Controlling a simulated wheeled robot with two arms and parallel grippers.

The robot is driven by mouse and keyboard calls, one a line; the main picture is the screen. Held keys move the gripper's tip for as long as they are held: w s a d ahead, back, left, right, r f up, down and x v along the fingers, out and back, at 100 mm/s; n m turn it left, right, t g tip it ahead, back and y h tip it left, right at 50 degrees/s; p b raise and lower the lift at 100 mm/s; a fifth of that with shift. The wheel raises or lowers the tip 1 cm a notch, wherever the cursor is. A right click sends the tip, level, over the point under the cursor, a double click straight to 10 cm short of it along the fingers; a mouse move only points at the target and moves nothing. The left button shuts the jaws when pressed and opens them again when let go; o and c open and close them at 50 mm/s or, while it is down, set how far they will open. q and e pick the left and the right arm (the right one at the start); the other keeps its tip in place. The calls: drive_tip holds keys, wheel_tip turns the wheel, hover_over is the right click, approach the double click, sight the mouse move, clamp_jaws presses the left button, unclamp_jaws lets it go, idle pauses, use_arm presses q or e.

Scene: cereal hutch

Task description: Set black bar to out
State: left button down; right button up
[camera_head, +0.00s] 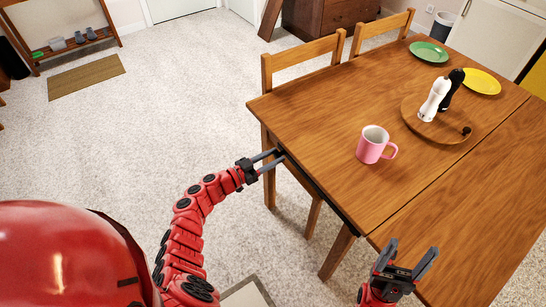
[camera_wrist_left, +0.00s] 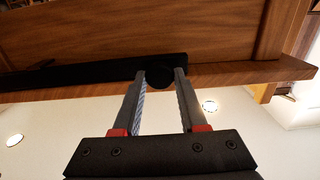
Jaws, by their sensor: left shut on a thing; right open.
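The black bar (camera_head: 325,199) runs along the table's near left edge, just under the tabletop. In the left wrist view the bar (camera_wrist_left: 95,73) shows as a dark strip with a round black end between my fingers. My left gripper (camera_head: 274,158) is at the far end of the bar and shut on it; its fingers also show in the left wrist view (camera_wrist_left: 160,85). My right gripper (camera_head: 408,257) is open and empty, beside the table's near edge. How far the bar sticks out is hard to tell.
The wooden table (camera_head: 330,120) holds a pink mug (camera_head: 371,147), a round wooden board (camera_head: 447,130) with a white mill (camera_head: 434,98) and a black mill (camera_head: 452,90), a green plate (camera_head: 429,51) and a yellow plate (camera_head: 481,80). Chairs (camera_head: 302,62) stand at its far side.

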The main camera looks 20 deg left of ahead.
sight(324, 197)
use_arm(q)
drive_tip(key=s+d+p, duration=0.1)
drive_tip(key=s+d, duration=0.1)
drive_tip(key=s+d+p, duration=0.2)
drive_tip(key=d, duration=0.1)
drive_tip(key=s+d+p, duration=0.1)
drive_tip(key=d+p, duration=0.1)
drive_tip(key=shift+s+d+r, duration=0.15)
drive_tip(key=shift+s+r, duration=0.15)
drive_tip(key=shift+s, duration=0.1)
drive_tip(key=s+d, duration=0.2)
drive_tip(key=s+d+p, duration=0.1)
drive_tip(key=s+d, duration=0.1)
drive_tip(key=d, duration=0.1)
drive_tip(key=s+d, duration=0.2)
drive_tip(key=d, duration=0.1)
drive_tip(key=shift+s+d+f, duration=0.25)
drive_tip(key=shift+s, duration=0.05)
drive_tip(key=shift+s+d, duration=0.1)
drive_tip(key=c, duration=0.7)
unclamp_jaws()
drive_tip(key=shift+d, duration=0.1)
drive_tip(key=shift+o, duration=1.1)
